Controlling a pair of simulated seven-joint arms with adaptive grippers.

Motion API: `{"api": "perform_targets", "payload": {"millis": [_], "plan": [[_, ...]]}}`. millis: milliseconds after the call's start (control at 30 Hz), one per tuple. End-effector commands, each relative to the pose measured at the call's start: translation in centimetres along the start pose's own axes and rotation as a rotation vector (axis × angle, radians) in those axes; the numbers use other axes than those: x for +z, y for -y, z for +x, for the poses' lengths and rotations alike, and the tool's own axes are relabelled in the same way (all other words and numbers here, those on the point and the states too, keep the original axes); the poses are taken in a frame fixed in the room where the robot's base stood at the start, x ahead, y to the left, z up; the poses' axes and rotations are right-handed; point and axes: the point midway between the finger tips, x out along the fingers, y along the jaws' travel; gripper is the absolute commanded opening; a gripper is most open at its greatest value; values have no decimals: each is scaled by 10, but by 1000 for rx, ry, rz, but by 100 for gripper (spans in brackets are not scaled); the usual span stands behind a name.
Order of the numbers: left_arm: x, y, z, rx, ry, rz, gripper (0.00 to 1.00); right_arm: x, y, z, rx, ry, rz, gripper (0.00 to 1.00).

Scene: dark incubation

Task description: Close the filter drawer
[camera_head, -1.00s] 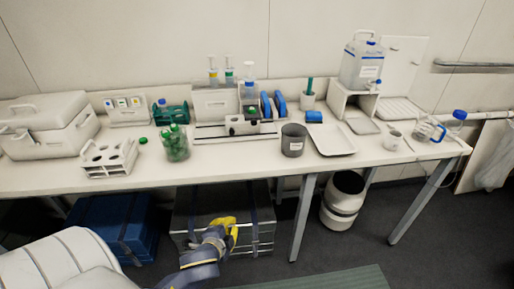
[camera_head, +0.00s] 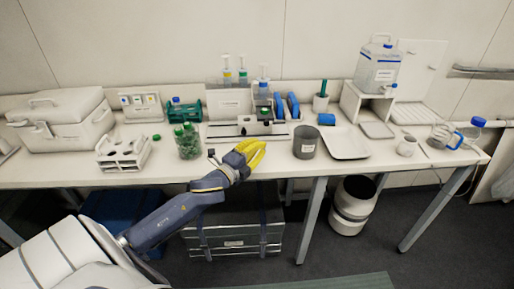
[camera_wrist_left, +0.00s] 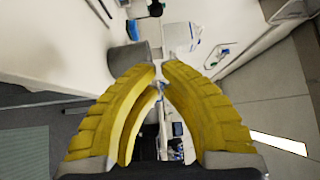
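A low white-and-grey device (camera_head: 240,131) stands on the bench's middle. A small block with a dark top and a green spot (camera_head: 264,114) sits on its front, and blue discs (camera_head: 293,105) stand to its right. No part can be told for sure as the filter drawer. My left gripper (camera_head: 258,149), with yellow fingers, is over the bench's front edge, in front of the device and apart from it. In the left wrist view its fingertips (camera_wrist_left: 160,67) nearly meet, with nothing between them. My right gripper is not in view.
A grey cup (camera_head: 305,143) and a white tray (camera_head: 344,143) stand right of my gripper. A jar with green caps (camera_head: 188,142) and a white rack (camera_head: 123,152) stand to the left. A metal case (camera_head: 230,236) lies under the bench.

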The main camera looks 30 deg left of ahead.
Motion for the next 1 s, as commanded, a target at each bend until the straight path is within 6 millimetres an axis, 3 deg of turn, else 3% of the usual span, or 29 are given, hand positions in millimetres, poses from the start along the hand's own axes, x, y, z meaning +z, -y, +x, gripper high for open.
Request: {"api": "perform_targets", "payload": {"millis": [500, 700, 1000], "plan": [[0, 0, 76, 0, 1, -1, 0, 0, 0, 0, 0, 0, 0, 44], [18, -1, 92, 1, 2, 0, 0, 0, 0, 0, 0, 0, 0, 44], [28, -1, 102, 1, 1, 0, 0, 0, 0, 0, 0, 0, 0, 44]]}}
